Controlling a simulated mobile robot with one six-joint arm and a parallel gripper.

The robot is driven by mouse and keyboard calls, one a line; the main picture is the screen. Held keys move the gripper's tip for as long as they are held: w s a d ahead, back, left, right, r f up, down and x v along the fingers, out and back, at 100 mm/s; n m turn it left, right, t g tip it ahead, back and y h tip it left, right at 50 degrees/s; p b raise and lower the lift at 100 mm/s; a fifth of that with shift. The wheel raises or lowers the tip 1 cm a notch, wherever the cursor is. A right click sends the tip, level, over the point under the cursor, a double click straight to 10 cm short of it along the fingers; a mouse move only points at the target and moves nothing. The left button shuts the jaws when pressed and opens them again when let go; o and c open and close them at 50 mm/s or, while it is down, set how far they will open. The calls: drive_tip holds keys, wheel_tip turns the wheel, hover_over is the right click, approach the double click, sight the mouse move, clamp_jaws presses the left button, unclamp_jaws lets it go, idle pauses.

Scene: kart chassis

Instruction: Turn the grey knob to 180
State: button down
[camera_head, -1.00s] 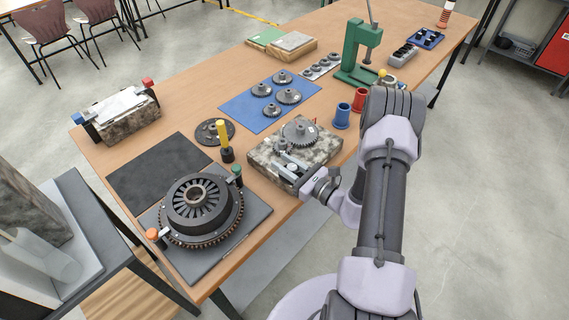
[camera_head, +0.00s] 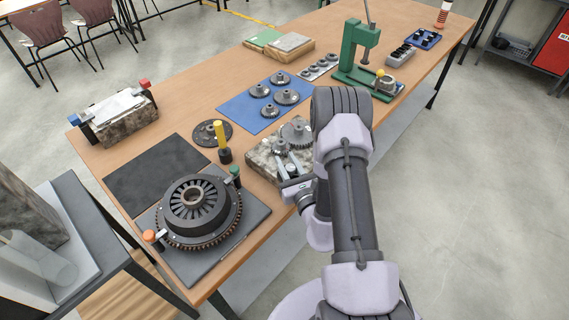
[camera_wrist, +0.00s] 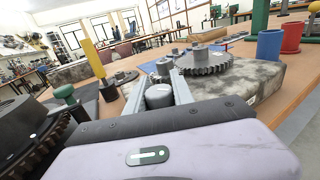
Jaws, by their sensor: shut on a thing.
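The grey knob (camera_wrist: 159,97) is a smooth rounded cap between the two fingers of my gripper (camera_wrist: 159,90) in the wrist view. The fingers lie one on each side of it, and the gripper is shut on it. The knob sits at the near edge of a speckled stone block (camera_head: 259,160), in front of a small gear (camera_wrist: 164,68) and a large toothed gear (camera_wrist: 206,62). In the head view my gripper (camera_head: 291,166) reaches the block from the front right, and the arm hides the block's right side. I cannot read any scale or angle mark.
A black ring-shaped rotor (camera_head: 195,208) with orange and green handles stands on the left. A yellow-topped post (camera_head: 221,138) stands close beside the block. Blue (camera_wrist: 269,46) and red (camera_wrist: 291,37) cups stand right behind it. A green press (camera_head: 354,50) is farther back.

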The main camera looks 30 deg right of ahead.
drive_tip(key=m+h+p, duration=0.1)
drive_tip(key=h, duration=0.1)
drive_tip(key=m+g+h+p, duration=0.1)
drive_tip(key=h, duration=0.1)
drive_tip(key=m+h+p, duration=0.1)
drive_tip(key=shift+s+d+r+m+g+h, duration=0.2)
drive_tip(key=shift+d+m+g+h, duration=0.1)
drive_tip(key=shift+d+m+h, duration=0.1)
drive_tip(key=shift+d+f+m+g+h+p, duration=0.1)
drive_tip(key=shift+d+m+g+h+p, duration=0.1)
drive_tip(key=shift+m+g+h+p, duration=0.75)
drive_tip(key=shift+h+p, duration=0.35)
drive_tip(key=shift+h, duration=0.1)
drive_tip(key=c, duration=1.1)
unclamp_jaws()
drive_tip(key=shift+f, duration=0.1)
drive_tip(key=shift+d, duration=0.1)
